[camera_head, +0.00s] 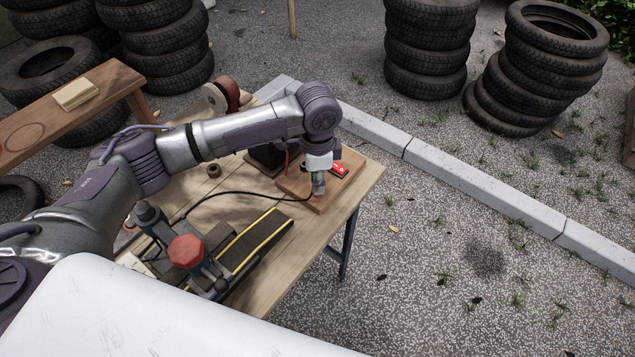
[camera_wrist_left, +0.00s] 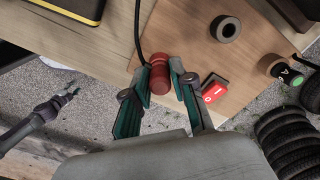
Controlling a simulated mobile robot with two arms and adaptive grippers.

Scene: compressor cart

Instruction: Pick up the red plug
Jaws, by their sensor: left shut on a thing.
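The red plug (camera_wrist_left: 160,74) sits between the two fingers of my left gripper (camera_wrist_left: 162,76) in the left wrist view, with a black cable running up from it. The gripper is shut on the plug. In the head view my left gripper (camera_head: 318,190) points down at the front edge of a brown board (camera_head: 294,187), and the plug is mostly hidden there. I cannot tell whether the plug touches the board. In the left wrist view my right gripper (camera_wrist_left: 68,95) shows small at the left, away from the plug; its opening is unclear.
A red rocker switch (camera_head: 339,169) and a dark ring (camera_wrist_left: 226,29) are on the board. The workbench (camera_head: 284,274) also holds a red-knobbed device (camera_head: 187,252) and a yellow-edged black strip (camera_head: 254,239). Tyre stacks (camera_head: 428,45) and a kerb (camera_head: 452,167) lie beyond; gravel to the right is open.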

